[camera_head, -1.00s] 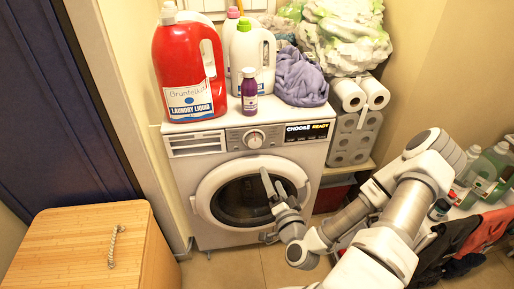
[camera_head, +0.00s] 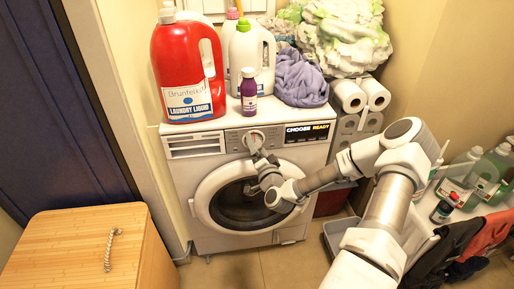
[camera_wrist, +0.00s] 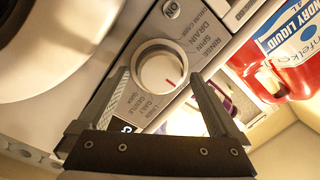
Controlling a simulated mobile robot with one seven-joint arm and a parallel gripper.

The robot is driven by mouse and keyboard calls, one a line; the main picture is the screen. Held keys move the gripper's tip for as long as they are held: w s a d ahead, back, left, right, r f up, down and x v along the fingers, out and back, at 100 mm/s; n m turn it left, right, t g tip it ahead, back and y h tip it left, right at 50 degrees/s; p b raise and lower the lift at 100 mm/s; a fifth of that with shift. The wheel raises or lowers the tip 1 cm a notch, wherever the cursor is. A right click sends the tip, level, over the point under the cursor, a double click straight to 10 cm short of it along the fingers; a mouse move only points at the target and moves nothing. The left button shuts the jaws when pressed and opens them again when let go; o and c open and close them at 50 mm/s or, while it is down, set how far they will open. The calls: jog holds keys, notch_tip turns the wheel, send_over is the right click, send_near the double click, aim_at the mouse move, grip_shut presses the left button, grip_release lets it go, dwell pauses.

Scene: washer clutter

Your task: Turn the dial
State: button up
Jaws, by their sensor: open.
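In the head view the dial (camera_head: 253,138) is partly hidden by my gripper (camera_head: 259,153). In the wrist view my gripper (camera_wrist: 160,85) is open, with one finger to each side of the dial. I cannot tell whether either finger touches it. The display (camera_head: 307,132) on the washer (camera_head: 190,185) reads "CHOOSE READY". The round door below is shut.
A red laundry bottle (camera_head: 187,70), a white bottle (camera_head: 265,50), a small purple bottle (camera_head: 249,92) and purple cloth (camera_head: 300,78) crowd the washer top. Toilet rolls (camera_head: 350,97) stand to its right. A wooden hamper (camera_head: 75,240) is at the lower left.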

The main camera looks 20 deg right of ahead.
jog(key=shift+w, duration=0.1)
jog(key=c, duration=1.4)
jog(key=shift+f+m, duration=0.1)
jog(key=shift+m, duration=0.2)
jog(key=shift+f+m+t+h+b, duration=0.2)
jog(key=shift+m+b, duration=0.55)
jog(key=shift+m, duration=1.65)
jog(key=shift+r+m+h+b, duration=0.2)
jog(key=shift+m+b, duration=0.6)
jog(key=shift+m, duration=1.6)
jog(key=shift+f+m+t+h+b, duration=0.1)
jog(key=shift+f+m+h+b, duration=0.45)
jog(key=shift+m, duration=1.85)
jog(key=shift+r+y, duration=0.25)
jog(key=shift+r, duration=0.05)
